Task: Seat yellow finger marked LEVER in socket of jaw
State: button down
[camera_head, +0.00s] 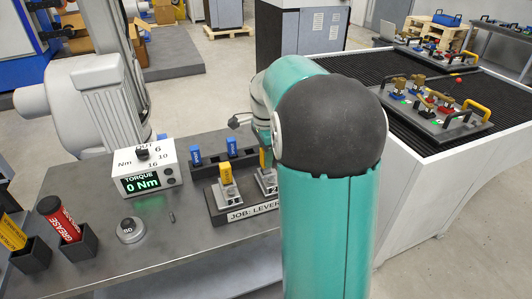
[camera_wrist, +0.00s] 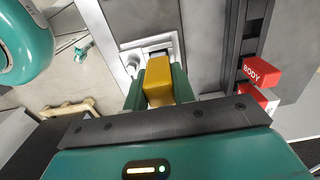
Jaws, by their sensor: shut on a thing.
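A yellow finger (camera_wrist: 158,88) is clamped between the green fingers of my gripper (camera_wrist: 157,75) in the wrist view. A grey jaw (camera_wrist: 130,58) with a dark socket lies just beyond the finger's far end; I cannot tell whether the end is inside the socket. In the head view the held yellow finger (camera_head: 262,158) stands over the jaw marked 2 (camera_head: 266,184), largely hidden by my arm. Another yellow finger (camera_head: 226,174) stands upright in the jaw marked 1 (camera_head: 228,196). No lettering is readable on either finger.
A dark rack (camera_head: 212,166) with blue fingers stands behind the jaws. A torque display (camera_head: 147,172) reads 0 Nm. A red grease tube (camera_head: 60,216) stands at left. A plate reads JOB: LEVER (camera_head: 250,212).

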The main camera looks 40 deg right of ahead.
jog(key=shift+f, duration=0.95)
jog(key=c, duration=1.1)
grip_release()
notch_tip(320, 180, up, 14)
jog(key=shift+f, duration=0.25)
jog(key=shift+r, duration=0.15)
